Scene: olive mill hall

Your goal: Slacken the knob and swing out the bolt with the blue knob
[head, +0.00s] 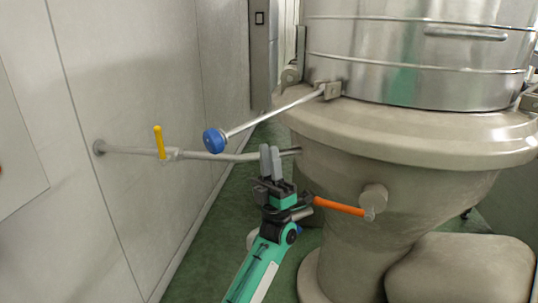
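The blue knob (214,140) sits on the free end of a bright metal bolt (275,111). The bolt runs up and right to a bracket (331,91) on the vessel's rim and points outward, away from the vessel, toward the left wall. My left gripper (270,161) is below and right of the knob in the picture, apart from it, with its fingers pointing up. The two grey fingers show close together, and their opening cannot be made out from this angle. Nothing shows held in them. My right gripper is not in view.
A metal vessel (400,65) stands on a beige base (390,125). A pipe (130,150) with a yellow lever (160,142) runs from the left wall behind my gripper. An orange handle (338,206) lies just right of my gripper. Green floor (205,260) is open at lower left.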

